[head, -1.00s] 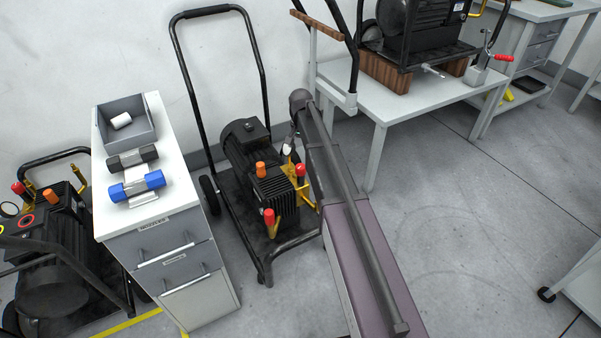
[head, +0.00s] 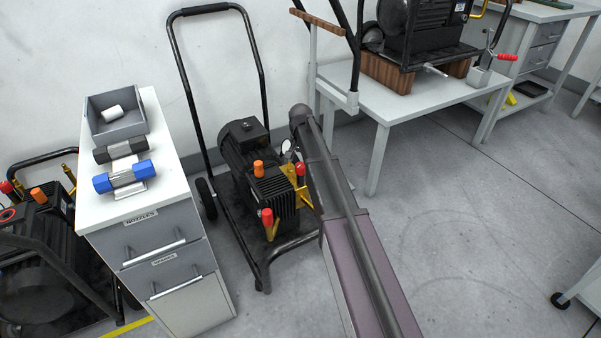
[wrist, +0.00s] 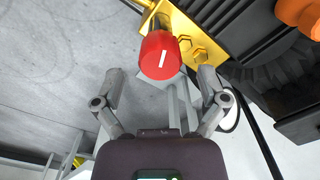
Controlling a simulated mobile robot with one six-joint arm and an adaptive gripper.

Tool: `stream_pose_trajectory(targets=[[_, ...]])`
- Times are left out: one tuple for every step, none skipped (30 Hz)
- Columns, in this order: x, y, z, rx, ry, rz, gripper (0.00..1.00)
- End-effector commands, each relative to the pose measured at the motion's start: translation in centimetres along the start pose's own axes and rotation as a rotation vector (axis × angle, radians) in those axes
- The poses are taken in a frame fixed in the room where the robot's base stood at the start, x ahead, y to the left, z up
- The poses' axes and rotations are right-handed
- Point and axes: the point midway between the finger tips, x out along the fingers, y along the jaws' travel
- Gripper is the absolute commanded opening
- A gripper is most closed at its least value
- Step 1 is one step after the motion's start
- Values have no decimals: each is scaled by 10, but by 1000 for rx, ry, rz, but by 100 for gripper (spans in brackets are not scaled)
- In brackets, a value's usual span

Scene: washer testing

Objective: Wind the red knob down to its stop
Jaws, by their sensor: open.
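The red knob (wrist: 160,56) is in the top middle of the wrist view, a round cap with a white line across its face. It sits on a yellow fitting (wrist: 190,32) with brass hex nuts on the black finned pump. My gripper (wrist: 160,76) is open and empty, one finger to each side below the knob, touching nothing that I can see. In the head view two red knobs show on the pump, one at the right (head: 300,168) and one at the front (head: 267,215). The right one is nearest my arm; my fingers are mostly hidden there.
An orange knob (wrist: 300,14) stands close by on the pump (head: 262,180). The pump's cart has a tall black handle (head: 182,70). A drawer cabinet (head: 165,225) stands left of it, a white table (head: 400,100) behind right. Floor at the right is open.

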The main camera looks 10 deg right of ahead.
Motion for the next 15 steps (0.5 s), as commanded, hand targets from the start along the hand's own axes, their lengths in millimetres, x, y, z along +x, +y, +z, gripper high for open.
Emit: stream_pose_trajectory(targets=[[8, 0, 0, 0, 0, 0, 92], [10, 0, 0, 0, 0, 0, 92], [13, 0, 0, 0, 0, 0, 92], [15, 0, 0, 0, 0, 0, 92], [17, 0, 0, 0, 0, 0, 92], [20, 0, 0, 0, 0, 0, 92], [22, 0, 0, 0, 0, 0, 92], [23, 0, 0, 0, 0, 0, 92], [25, 0, 0, 0, 0, 0, 92], [26, 0, 0, 0, 0, 0, 92], [27, 0, 0, 0, 0, 0, 92], [28, 0, 0, 0, 0, 0, 92], [29, 0, 0, 0, 0, 0, 92], [30, 0, 0, 0, 0, 0, 92], [30, 0, 0, 0, 0, 0, 92]])
